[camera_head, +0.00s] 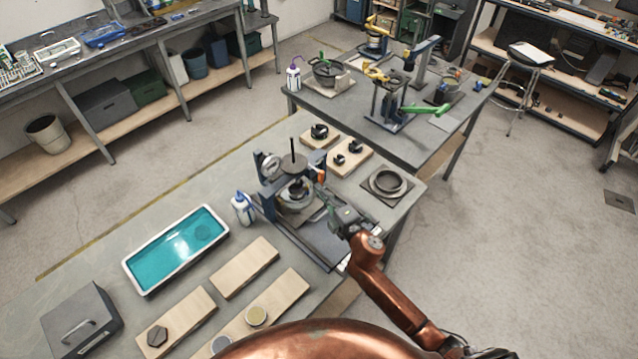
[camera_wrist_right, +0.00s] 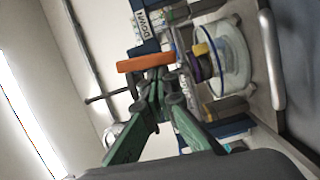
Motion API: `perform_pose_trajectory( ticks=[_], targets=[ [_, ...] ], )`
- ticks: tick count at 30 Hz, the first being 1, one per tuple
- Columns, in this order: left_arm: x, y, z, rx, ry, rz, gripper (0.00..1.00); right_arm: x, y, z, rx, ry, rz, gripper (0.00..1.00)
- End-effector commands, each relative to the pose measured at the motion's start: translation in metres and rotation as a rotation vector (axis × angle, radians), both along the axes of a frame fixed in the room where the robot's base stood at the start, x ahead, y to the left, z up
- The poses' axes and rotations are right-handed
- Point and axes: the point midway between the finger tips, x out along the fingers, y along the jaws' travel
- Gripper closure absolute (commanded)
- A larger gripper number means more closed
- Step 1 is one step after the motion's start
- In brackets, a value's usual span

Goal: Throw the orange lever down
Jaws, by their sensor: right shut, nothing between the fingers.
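The orange lever (camera_wrist_right: 143,63) shows in the right wrist view as a short orange bar on a blue and grey bench device. In the head view its orange end (camera_head: 320,175) is small, at the right side of the device (camera_head: 270,202). My right gripper (camera_head: 328,190) reaches in from the lower right beside the device. In the right wrist view its green fingers (camera_wrist_right: 158,78) are shut and empty, with the tips close by the lever; I cannot tell if they touch it. A white label (camera_wrist_right: 143,25) is near the lever. My left gripper is out of view.
A white bottle with a blue cap (camera_head: 242,208) and a teal-filled tray (camera_head: 178,248) stand left of the device. A round ring part on a plate (camera_head: 388,183) is to the right. Wooden boards (camera_head: 245,267) lie in front. A second table (camera_head: 430,145) stands behind.

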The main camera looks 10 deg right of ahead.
Motion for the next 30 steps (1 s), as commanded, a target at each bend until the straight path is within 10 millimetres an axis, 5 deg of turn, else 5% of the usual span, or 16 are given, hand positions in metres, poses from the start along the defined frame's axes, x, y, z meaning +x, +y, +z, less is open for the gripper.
perform_pose_trajectory(
  ticks=[9, 30],
  targets=[
    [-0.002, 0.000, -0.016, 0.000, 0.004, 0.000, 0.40, 0.002, -0.003, -0.003, -0.086, -0.057, 0.000, 1.00],
    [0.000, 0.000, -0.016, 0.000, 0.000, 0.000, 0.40, 0.000, 0.003, -0.002, -0.097, -0.066, 0.002, 1.00]
  ],
)
